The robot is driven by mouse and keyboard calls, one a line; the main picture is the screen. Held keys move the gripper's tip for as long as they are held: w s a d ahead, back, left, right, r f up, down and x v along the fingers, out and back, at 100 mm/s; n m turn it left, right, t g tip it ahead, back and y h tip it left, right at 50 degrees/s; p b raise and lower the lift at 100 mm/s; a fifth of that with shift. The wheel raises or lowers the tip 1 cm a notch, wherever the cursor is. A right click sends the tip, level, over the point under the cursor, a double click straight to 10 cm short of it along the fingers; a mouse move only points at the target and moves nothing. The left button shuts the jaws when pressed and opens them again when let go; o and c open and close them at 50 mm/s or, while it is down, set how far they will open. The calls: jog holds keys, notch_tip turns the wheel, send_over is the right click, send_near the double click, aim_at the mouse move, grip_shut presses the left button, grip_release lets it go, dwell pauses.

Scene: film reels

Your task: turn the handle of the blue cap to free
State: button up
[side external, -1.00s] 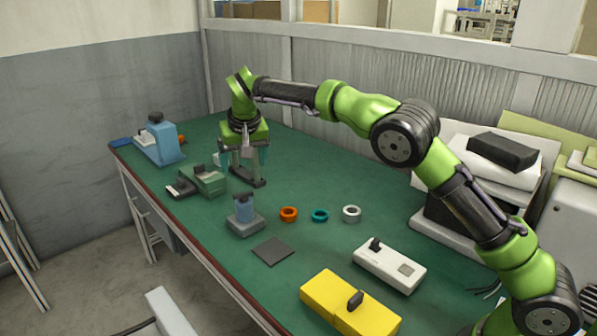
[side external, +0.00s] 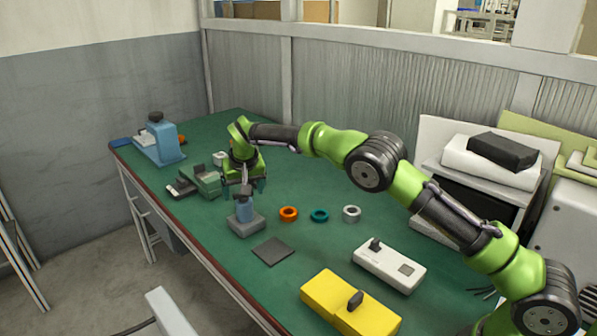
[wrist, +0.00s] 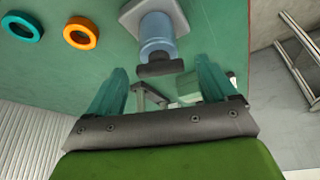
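The blue cap (side external: 245,210) is a light blue cylinder standing upright on a square grey base (side external: 247,226). In the wrist view the blue cap (wrist: 156,30) is at the top centre, with its dark bar handle (wrist: 160,68) lying crosswise. My gripper (side external: 244,190) is right above the cap, pointing down. In the wrist view my gripper (wrist: 162,82) has its teal fingers spread wide, with nothing held; the handle shows just beyond and between the tips. I cannot tell whether a finger touches it. In the side view the handle is mostly hidden by the gripper.
Orange (side external: 288,214), teal (side external: 319,215) and grey (side external: 351,213) rings lie to the right. A dark square plate (side external: 271,251) lies in front. A green-grey fixture (side external: 201,180) and a blue device (side external: 160,141) stand left. White (side external: 388,265) and yellow (side external: 350,305) boxes stand front right.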

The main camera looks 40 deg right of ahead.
jog(key=c, duration=1)
jog(key=shift+d+n+y, duration=0.2)
jog(key=shift+n+y, duration=0.3)
jog(key=shift+n, duration=0.6)
jog(key=shift+c, duration=0.3)
jog(key=shift+n+y, duration=0.4)
jog(key=shift+n, duration=0.7)
jog(key=o, duration=1.1)
jog(key=v, duration=1.7)
jog(key=shift+s+f, duration=0.1)
jog(key=shift+s, duration=0.15)
jog(key=shift+w, duration=0.1)
